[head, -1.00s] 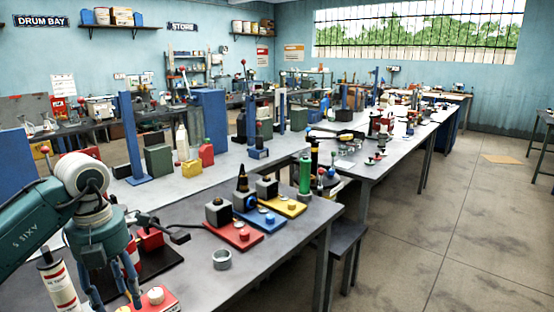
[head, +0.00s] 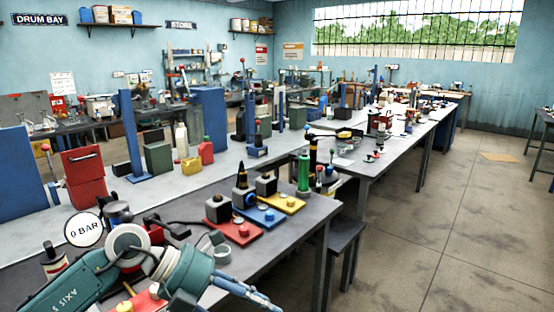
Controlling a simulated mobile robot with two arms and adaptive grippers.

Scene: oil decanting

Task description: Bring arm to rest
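My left arm, teal with white joints, comes in low from the left over the near grey bench (head: 290,225). Its gripper (head: 255,294) is at the bottom edge, its blue-grey fingers pointing right and down. I see nothing clearly held in it, and the finger gap is too unclear to judge. A small grey metal ring or cup (head: 222,254) stands on the bench just above the gripper in the picture. A red base with a pale knob (head: 125,306) is partly hidden by the arm. My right gripper is not in view.
Red (head: 233,232), blue (head: 262,219) and yellow (head: 285,204) base plates with grey blocks stand on the bench. A "0 BAR" gauge (head: 84,230) and a red can (head: 83,178) stand at left. Open floor (head: 440,240) lies right.

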